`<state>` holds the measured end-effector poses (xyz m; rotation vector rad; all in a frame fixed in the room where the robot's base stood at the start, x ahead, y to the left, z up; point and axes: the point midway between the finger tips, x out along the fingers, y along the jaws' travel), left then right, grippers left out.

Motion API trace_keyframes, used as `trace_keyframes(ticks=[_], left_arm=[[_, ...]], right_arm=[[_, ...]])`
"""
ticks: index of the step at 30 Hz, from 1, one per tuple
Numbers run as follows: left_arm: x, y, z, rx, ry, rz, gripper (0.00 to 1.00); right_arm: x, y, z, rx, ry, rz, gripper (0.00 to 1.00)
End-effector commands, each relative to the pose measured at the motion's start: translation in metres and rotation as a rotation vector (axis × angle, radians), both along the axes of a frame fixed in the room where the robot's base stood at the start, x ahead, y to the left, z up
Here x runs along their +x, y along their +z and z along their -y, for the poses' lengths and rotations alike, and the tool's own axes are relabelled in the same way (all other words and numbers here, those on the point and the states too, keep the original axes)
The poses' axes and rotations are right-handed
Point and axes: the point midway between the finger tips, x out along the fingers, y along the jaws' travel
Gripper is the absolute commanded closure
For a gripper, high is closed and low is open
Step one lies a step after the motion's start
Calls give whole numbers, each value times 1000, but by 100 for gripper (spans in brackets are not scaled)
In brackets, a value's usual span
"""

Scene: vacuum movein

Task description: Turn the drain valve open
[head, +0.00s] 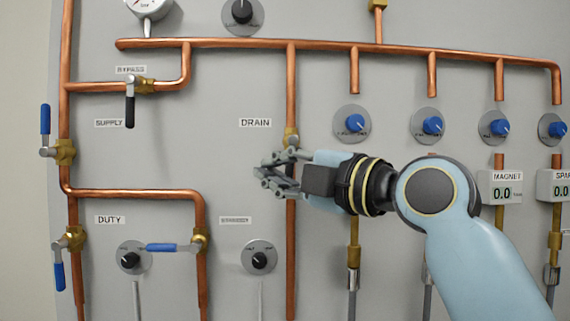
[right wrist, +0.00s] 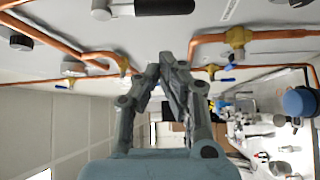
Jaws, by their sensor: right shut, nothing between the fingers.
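The drain valve shows in the head view as a brass body (head: 291,135) on a vertical copper pipe, just right of the DRAIN label (head: 255,122). My right gripper (head: 264,174) is just below it, fingers pointing left, and hides the handle there. In the right wrist view a near lever with a black grip (right wrist: 165,8), which looks like the drain handle, is cut by the top edge. It seems to hang down along the pipe. The right gripper (right wrist: 166,64) is shut and empty, and appears apart from this lever. My left gripper is not in view.
A black-handled bypass lever (head: 130,110) and a blue duty lever (head: 162,247) are on the panel to the left. Blue knobs, including one nearby (head: 354,123), are on the right. A black knob (head: 259,260) sits below the gripper.

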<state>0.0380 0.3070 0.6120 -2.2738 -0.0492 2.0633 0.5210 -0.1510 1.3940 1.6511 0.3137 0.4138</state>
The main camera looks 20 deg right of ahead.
Motion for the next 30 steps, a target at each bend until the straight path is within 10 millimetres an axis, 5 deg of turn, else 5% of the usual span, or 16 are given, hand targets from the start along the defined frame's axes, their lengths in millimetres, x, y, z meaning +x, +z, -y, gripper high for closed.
trace_keyframes(ticks=[19,30], left_arm=[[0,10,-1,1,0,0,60],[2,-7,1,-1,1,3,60]], right_arm=[[16,-2,19,0,-1,0,100],[19,-5,31,-79,-2,-22,100]])
